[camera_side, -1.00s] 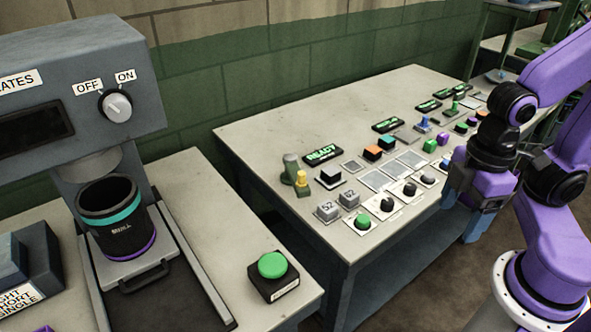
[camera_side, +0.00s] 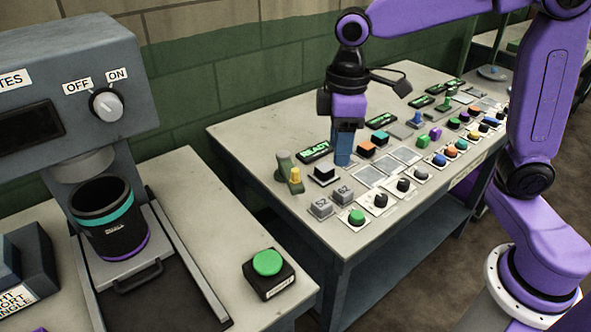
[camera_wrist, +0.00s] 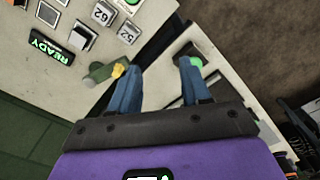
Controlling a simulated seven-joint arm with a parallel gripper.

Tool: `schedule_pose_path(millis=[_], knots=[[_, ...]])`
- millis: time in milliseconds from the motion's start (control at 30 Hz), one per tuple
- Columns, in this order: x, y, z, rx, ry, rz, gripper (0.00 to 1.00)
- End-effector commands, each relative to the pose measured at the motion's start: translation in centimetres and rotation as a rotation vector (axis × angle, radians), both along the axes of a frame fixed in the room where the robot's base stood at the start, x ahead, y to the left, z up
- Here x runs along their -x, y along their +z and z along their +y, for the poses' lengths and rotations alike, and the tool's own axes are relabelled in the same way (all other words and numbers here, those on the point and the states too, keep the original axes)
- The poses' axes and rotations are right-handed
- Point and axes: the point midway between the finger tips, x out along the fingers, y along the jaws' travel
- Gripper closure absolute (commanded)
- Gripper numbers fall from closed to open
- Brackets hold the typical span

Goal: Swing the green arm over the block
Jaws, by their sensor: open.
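The green arm (camera_side: 285,167) stands at the left end of the panel table, with a yellow piece (camera_side: 296,178) beside its upright part. In the wrist view the green arm (camera_wrist: 101,71) lies just left of my fingers, its yellow piece (camera_wrist: 118,70) close to the left fingertip. My gripper (camera_side: 343,160) points down over the table, right of the black block. Its blue fingers (camera_wrist: 158,66) are apart with nothing held between them.
Grey blocks marked 52 (camera_side: 320,207) and 62 (camera_side: 343,194) sit near the front edge. A READY sign (camera_side: 314,151) is behind the black block. Several knobs and coloured blocks fill the table's right. A green button (camera_side: 267,262) stands on the nearer bench, across a gap.

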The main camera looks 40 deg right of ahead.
Motion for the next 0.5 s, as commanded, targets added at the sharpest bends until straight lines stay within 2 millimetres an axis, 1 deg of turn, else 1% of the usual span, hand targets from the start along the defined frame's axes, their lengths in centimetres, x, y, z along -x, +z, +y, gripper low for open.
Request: schedule_pose_path(millis=[33,100,200,300,333,400,500], knots=[[-2.2,0.2,0.3,0.001,-0.019,0.001,0.53],[-4.9,0.5,0.4,0.004,-0.042,0.003,0.53],[-8.5,0.8,0.1,0.005,-0.071,0.006,0.53],[-11.3,1.0,-0.4,0.007,-0.095,0.008,0.53],[-12.0,1.0,-0.5,0.007,-0.100,0.008,0.53],[-13.2,1.1,-0.9,0.008,-0.111,0.010,0.53],[-14.3,1.1,-1.3,0.007,-0.120,0.010,0.53]])
